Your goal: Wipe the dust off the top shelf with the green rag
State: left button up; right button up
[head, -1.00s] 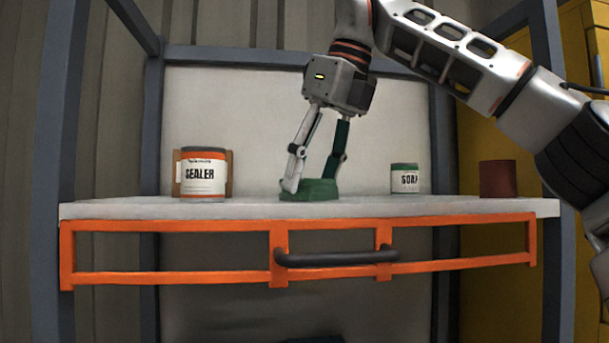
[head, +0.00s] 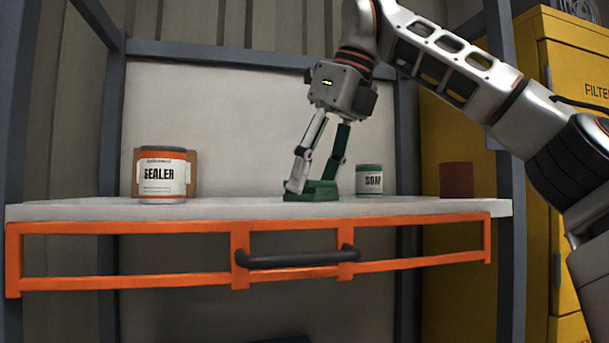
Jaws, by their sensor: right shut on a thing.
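The top shelf (head: 90,210) is a pale grey board with an orange rail frame along its front. The green rag (head: 322,190) is a folded pad on the shelf, right of the middle. My right gripper (head: 310,184) points down and is shut on the rag, which appears to rest on the board. No dust can be made out on the shelf at this distance. My left gripper is out of view.
An orange and white SEALER can (head: 162,178) stands at the left, before a tan block (head: 192,172). A green-lidded SOAP can (head: 369,180) is close right of the rag, then a dark red block (head: 456,179). A dark handle (head: 295,259) crosses the front rail.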

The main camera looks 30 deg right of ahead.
aim_at(333, 192)
jog(key=shift+s+d+f, duration=0.1)
jog(key=shift+s+d, duration=0.15)
jog(key=shift+d, duration=0.7)
jog(key=shift+s+d+f, duration=0.1)
jog(key=shift+s+d, duration=0.15)
jog(key=shift+d, duration=0.65)
jog(key=shift+s+a, duration=0.15)
jog(key=shift+s, duration=0.45)
jog(key=shift+a+r, duration=0.1)
jog(key=shift+a, duration=0.15)
jog(key=shift+w+a+r, duration=0.1)
jog(key=shift+w+a, duration=0.15)
jog(key=shift+a, duration=0.65)
jog(key=shift+w+a+r, duration=0.1)
jog(key=shift+w+a, duration=0.1)
jog(key=shift+a, duration=0.7)
jog(key=shift+w+a+f, duration=0.1)
jog(key=shift+w+a, duration=0.1)
jog(key=shift+a, duration=0.75)
jog(key=shift+w+a+f, duration=0.1)
jog(key=shift+w+a, duration=0.1)
jog(key=shift+a, duration=0.7)
jog(key=shift+w+a, duration=0.25)
jog(key=shift+a, duration=0.7)
jog(key=shift+w+a, duration=0.25)
jog(key=shift+a, duration=0.65)
